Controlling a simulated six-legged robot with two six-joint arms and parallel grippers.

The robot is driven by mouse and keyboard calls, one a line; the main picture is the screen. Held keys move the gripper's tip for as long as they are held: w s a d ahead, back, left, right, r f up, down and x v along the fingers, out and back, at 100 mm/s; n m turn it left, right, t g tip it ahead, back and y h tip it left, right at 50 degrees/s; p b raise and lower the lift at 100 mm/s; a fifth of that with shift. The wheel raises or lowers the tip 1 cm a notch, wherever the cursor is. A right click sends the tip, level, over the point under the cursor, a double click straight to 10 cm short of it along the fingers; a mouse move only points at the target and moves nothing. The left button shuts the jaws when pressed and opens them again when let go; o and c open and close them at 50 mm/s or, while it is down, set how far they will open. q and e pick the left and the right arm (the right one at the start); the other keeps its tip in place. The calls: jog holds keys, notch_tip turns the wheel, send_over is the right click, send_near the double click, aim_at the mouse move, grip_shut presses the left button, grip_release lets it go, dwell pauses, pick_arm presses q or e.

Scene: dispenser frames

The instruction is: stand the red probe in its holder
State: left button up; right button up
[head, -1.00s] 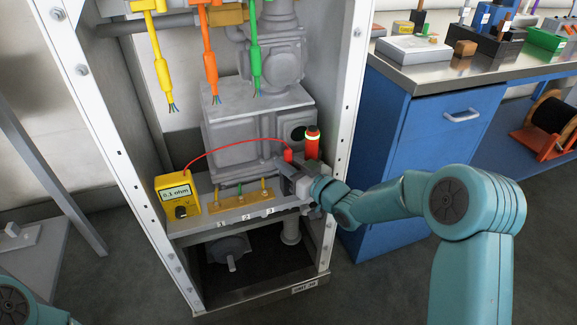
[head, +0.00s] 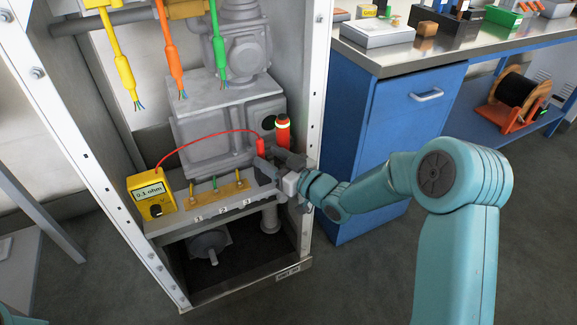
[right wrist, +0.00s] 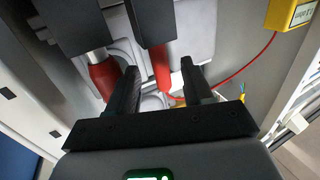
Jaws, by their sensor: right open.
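The red probe (head: 261,146) stands upright at the right of the cabinet shelf, with a red lead curving to the yellow meter (head: 152,194), which reads 0.1 ohm. In the right wrist view the probe (right wrist: 161,70) shows upside down between my fingers, with gaps on both sides. Its far end meets a dark block (right wrist: 150,20), which looks like its holder; how deep it sits is hidden. My right gripper (head: 271,162) is open just in front of the probe; the fingers also show in the right wrist view (right wrist: 160,78). My left gripper is out of view.
The cabinet's white post (head: 316,110) is right of my gripper. Yellow, orange and green cables (head: 219,50) hang above. A blue workbench (head: 395,130) stands right.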

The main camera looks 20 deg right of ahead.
jog(key=v, duration=0.8)
jog(key=s+a+f+m+g+h, duration=0.2)
jog(key=s+a+f+g, duration=0.15)
jog(key=f, duration=0.65)
jog(key=s+a+f+m+g+h, duration=0.1)
jog(key=s+a+f+m+g, duration=0.3)
jog(key=f, duration=0.6)
jog(key=s+a+f+g, duration=0.2)
jog(key=s+f+g, duration=0.2)
jog(key=s, duration=0.5)
jog(key=s+a+f+m+g, duration=0.1)
jog(key=s+f+g, duration=0.3)
jog(key=s, duration=0.5)
jog(key=shift+p+x, duration=0.45)
jog(key=shift+x, duration=0.45)
jog(key=shift+a+r, duration=0.15)
notch_tip(320, 180, up, 29)
jog(key=p, duration=2.9)
jog(key=shift+s+a, duration=0.15)
jog(key=shift+g, duration=0.25)
